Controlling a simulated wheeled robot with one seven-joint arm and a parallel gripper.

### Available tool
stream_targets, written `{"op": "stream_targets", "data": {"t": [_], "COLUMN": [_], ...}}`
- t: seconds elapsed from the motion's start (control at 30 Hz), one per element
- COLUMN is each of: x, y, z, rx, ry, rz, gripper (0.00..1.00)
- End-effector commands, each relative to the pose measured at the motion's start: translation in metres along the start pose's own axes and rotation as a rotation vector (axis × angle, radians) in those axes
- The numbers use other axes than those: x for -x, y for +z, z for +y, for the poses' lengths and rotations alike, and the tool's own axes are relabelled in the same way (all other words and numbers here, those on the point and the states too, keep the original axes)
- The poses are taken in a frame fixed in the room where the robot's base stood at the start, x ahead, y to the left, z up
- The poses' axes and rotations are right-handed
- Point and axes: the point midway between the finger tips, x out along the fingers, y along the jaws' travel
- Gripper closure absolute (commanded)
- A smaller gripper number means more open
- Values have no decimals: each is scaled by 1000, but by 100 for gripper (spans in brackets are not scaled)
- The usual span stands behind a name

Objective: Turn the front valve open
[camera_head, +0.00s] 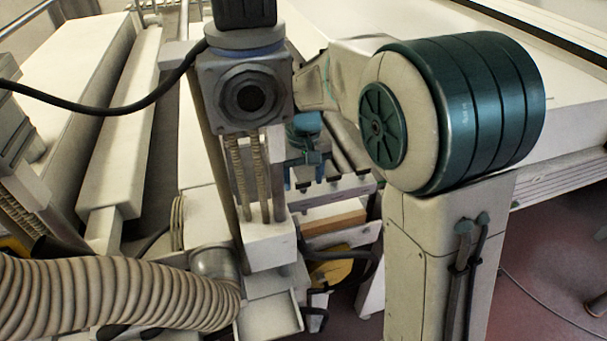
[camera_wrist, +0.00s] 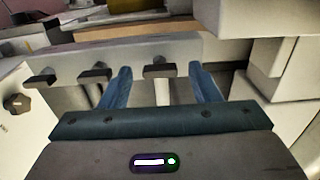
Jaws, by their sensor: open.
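My gripper (camera_wrist: 160,66) shows in the wrist view as two blue fingers, spread apart and empty of any held thing. A dark flat handle (camera_wrist: 159,70) on a short pale stem appears between the fingertips, and I see no contact with either finger. Two similar dark handles, one in the middle (camera_wrist: 95,74) and one at the left (camera_wrist: 39,79), stand along the same pale panel (camera_wrist: 132,52). I cannot tell which handle is the front valve. In the head view my gripper (camera_head: 304,160) is small, blue and partly hidden, near the pale panel.
A brown knob (camera_wrist: 16,103) sits on a white face at the left of the wrist view. A white block (camera_wrist: 262,16) stands close at upper right. In the head view a ribbed hose (camera_head: 110,295) fills the lower left, and a grey machine column (camera_head: 245,115) stands beside my gripper.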

Motion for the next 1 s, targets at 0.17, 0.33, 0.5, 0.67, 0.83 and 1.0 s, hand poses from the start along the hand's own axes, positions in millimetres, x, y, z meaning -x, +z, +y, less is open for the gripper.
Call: {"op": "stream_targets", "data": {"t": [0.17, 0.33, 0.5, 0.67, 0.83, 1.0], "x": [-1, -1, -1, -1, -1, -2], "y": [0, 0, 0, 0, 0, 0], "z": [0, 0, 0, 0, 0, 1], "rx": [0, 0, 0, 12, 63, 168], "ry": [0, 0, 0, 0, 0, 0], "rz": [0, 0, 0, 0, 1, 2], "gripper": [44, 69, 88, 88, 88, 88]}}
